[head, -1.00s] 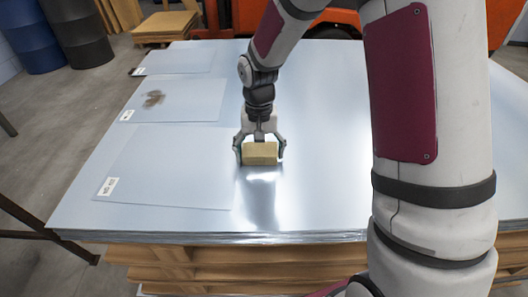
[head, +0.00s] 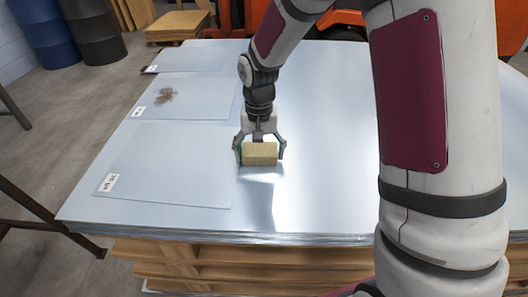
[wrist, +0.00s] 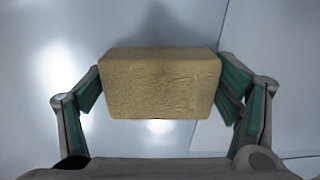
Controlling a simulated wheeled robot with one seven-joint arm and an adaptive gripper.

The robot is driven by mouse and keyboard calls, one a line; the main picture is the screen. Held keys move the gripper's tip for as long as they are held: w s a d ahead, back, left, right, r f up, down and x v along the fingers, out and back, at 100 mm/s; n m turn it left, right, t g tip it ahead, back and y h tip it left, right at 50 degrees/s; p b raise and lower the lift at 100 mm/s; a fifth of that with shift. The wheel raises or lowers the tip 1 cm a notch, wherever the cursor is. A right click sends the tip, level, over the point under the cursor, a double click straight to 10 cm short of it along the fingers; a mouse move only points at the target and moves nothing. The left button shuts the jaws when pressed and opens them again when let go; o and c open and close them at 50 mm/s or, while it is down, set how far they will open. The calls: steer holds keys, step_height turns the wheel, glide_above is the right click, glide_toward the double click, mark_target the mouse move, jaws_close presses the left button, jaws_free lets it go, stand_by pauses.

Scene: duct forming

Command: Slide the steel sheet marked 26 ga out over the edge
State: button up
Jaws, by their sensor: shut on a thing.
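My gripper (head: 259,150) is shut on a tan block (head: 260,153), which also shows between the fingers in the wrist view (wrist: 158,85). The block is low over the large shiny steel sheet on top of the stack (head: 310,190), just right of the nearest small sheet; whether it touches is unclear. Three thin sheets lie along the left side: a near one (head: 170,165), a middle one (head: 195,95) with a brown stain, and a far one (head: 190,60). Each has a small white label at its left; the near label (head: 109,182) is too small to read surely.
The stack rests on wooden pallets (head: 200,262). Dark metal legs (head: 40,210) stand at the left. Blue and black drums (head: 92,32), a pile of boards (head: 177,25) and an orange machine (head: 340,22) are behind. Floor beyond the left edge is mostly clear.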

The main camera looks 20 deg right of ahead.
mark_target(232, 159)
steer(key=shift+a, duration=0.15)
steer(key=shift+w+a+f, duration=0.1)
steer(key=shift+w+a, duration=0.1)
steer(key=shift+a, duration=0.35)
steer(key=shift+w+a, duration=0.15)
steer(key=shift+a, duration=0.4)
steer(key=shift+a, duration=0.2)
steer(key=shift+w+a+b, duration=0.15)
steer(key=shift+w+a, duration=0.05)
steer(key=shift+a, duration=0.3)
steer(key=shift+w+a+b, duration=0.15)
steer(key=shift+w+a, duration=0.05)
steer(key=shift+a, duration=0.3)
steer(key=shift+w+a, duration=0.35)
steer(key=shift+a, duration=0.75)
steer(key=shift+w+a, duration=0.1)
steer(key=shift+a, duration=0.05)
